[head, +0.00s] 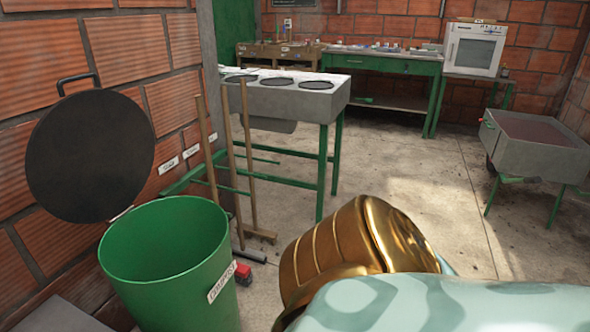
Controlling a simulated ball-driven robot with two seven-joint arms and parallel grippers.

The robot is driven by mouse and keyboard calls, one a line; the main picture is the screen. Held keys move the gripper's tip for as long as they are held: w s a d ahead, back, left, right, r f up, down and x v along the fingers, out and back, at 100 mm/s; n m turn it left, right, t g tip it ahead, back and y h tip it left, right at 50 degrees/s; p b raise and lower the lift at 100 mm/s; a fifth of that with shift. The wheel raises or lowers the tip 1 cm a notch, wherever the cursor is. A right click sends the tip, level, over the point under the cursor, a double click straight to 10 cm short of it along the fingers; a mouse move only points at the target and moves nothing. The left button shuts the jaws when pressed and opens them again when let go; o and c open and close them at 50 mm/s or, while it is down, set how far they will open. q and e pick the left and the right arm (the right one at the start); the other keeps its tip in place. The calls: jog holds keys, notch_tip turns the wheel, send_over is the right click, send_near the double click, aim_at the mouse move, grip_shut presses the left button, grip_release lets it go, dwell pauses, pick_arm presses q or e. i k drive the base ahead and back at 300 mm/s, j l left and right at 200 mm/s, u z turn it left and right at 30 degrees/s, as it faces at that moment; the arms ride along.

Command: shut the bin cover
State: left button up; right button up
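A green round bin (189,282) with a white label on its side stands at the lower left of the head view. Its inside shows as open. The bin cover (88,158) is a dark round disc with a handle (77,81) at its top. It stands raised, close to the brick wall at the left, joined near the bin's back rim. One of my arms, gold and pale teal, fills the lower right, apart from the bin. Neither gripper's fingers show.
Broom-like wooden poles (247,170) lean behind the bin. A grey-topped table with green legs (290,98) stands beyond. A grey cart (535,147) stands at right. A white oven-like box (474,49) is at the back. The middle floor is clear.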

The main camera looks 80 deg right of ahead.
aim_at(91, 154)
jog(key=z, duration=1.35)
jog(key=i+l, duration=0.75)
jog(key=i, duration=0.15)
